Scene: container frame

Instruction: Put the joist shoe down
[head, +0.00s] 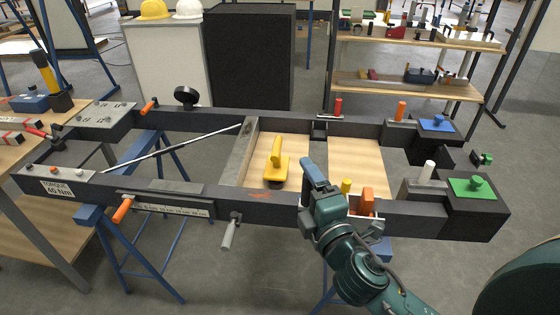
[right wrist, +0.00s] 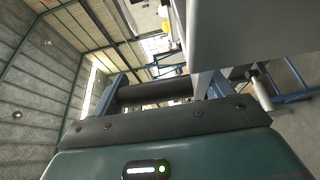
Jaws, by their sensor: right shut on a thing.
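My right gripper (head: 311,172) is over the near rail of the dark frame, right of the yellow-handled tool. In the right wrist view its two blue fingers (right wrist: 153,93) are shut on a dark round bar (right wrist: 155,92), which I take as part of the joist shoe. A large grey surface (right wrist: 245,30) lies just beyond it; I cannot tell whether it belongs to the shoe. In the head view the gripper hides the held thing. A small dark bracket (head: 319,131) sits at the far rail. My left gripper is not in view.
The dark frame's near rail (head: 285,208) stands on blue trestles (head: 122,250). An orange block (head: 367,200) and a yellow peg (head: 346,187) are close right of my gripper. A grey crossbeam (head: 240,158) spans the frame.

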